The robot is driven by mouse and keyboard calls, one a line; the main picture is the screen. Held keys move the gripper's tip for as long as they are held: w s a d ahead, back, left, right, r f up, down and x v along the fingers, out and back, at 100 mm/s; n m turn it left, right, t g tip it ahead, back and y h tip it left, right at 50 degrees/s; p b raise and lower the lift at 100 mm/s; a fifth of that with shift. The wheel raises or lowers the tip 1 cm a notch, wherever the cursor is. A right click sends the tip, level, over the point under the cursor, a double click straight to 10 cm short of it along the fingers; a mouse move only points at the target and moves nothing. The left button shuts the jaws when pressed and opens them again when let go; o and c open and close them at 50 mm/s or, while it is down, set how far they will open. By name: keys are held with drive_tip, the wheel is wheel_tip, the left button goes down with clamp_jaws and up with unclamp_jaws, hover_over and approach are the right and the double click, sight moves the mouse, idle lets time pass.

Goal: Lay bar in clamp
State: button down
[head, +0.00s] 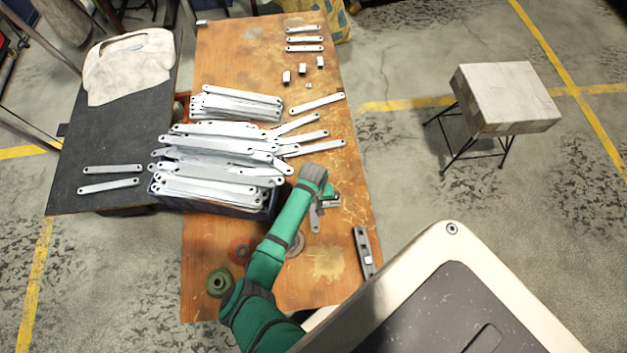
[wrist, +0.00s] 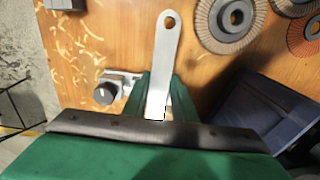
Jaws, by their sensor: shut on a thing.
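My gripper (head: 322,194) is over the right part of the wooden table, its green fingers shut on a grey metal bar (head: 315,222). In the wrist view the bar (wrist: 165,55) points away from my gripper (wrist: 157,98), with a round hole in its free end; its other end is hidden between the fingers. A small grey fixture with a black knob, seemingly the clamp (wrist: 118,80), is on the table just left of the fingers in the wrist view. In the head view this clamp (head: 333,203) is partly hidden by my gripper. I cannot tell whether bar and clamp touch.
A blue crate (head: 212,203) heaped with metal bars stands left of my arm. Grinding discs (head: 296,243) and a green round object (head: 219,283) lie near the front. A dark fixture (head: 364,252) lies at the right edge. More loose bars (head: 317,103) lie farther back.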

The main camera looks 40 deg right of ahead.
drive_tip(key=shift+f, duration=1.55)
drive_tip(key=c, duration=1.4)
unclamp_jaws()
drive_tip(key=shift+o, duration=0.2)
wheel_tip(320, 180, up, 11)
drive_tip(key=shift+f, duration=0.1)
